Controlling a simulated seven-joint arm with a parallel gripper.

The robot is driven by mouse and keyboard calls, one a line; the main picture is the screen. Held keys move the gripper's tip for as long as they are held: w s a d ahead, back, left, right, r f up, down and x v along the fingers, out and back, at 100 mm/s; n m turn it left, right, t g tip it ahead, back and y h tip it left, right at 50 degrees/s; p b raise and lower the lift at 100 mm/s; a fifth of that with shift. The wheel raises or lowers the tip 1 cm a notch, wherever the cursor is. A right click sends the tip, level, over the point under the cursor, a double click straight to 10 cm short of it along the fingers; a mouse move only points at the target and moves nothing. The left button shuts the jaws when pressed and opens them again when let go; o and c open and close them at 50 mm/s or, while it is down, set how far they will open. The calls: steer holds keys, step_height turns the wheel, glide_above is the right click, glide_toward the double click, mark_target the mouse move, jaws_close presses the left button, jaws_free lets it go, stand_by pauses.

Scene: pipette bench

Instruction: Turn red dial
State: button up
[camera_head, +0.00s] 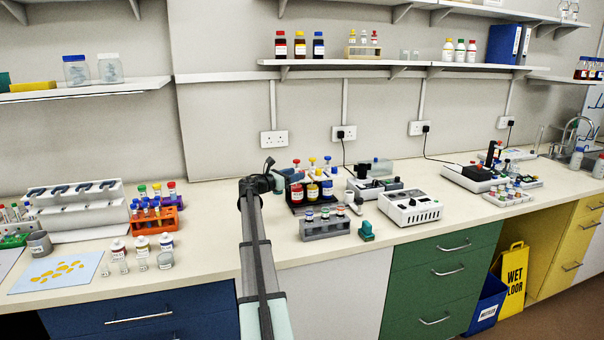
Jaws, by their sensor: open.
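I cannot clearly make out a red dial; it is too small or hidden. A black rack (297,209) in the middle of the bench holds bottles with red, yellow and blue tops, including a red-labelled bottle (297,192). To its right is a white instrument (410,208) with a dark row of controls on its front. My gripper (269,163) is small and dark at the far end of my arm, just left of and behind the rack's bottles. It is open, and I see nothing held in it.
A grey vial rack (325,230) and a small green object (366,231) stand near the bench's front edge. An orange tube rack (155,217) and white pipette stand (80,208) are at left. A shelf (350,64) hangs above.

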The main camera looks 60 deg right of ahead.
steer(key=shift+x, duration=2.3)
steer(key=c, duration=0.9)
